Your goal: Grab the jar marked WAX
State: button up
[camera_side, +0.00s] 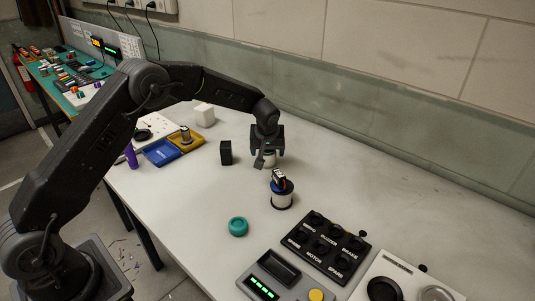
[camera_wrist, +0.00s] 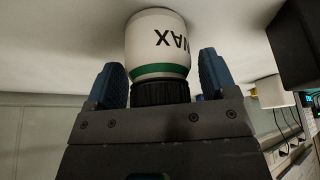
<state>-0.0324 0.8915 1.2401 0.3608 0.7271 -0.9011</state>
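The WAX jar (camera_wrist: 165,45) is white with a green band and a black ribbed cap (camera_wrist: 160,93). Its lettering appears upside down in the wrist view. In the side view the jar (camera_side: 268,160) stands on the white bench, its upper part hidden by my gripper (camera_side: 267,150). In the wrist view my gripper (camera_wrist: 161,85) is open, with one blue finger on each side of the cap. Gaps show between the fingers and the cap, so I see no contact.
A black block (camera_side: 225,152) stands left of the jar, with a white cube (camera_side: 204,115) farther back. A teal round piece (camera_side: 238,227) and a labelled black tray (camera_side: 326,242) lie nearer. The bench's back right is clear.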

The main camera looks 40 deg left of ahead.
jog(key=c, duration=0.8)
jog(key=shift+r, duration=0.1)
jog(key=shift+c, duration=0.2)
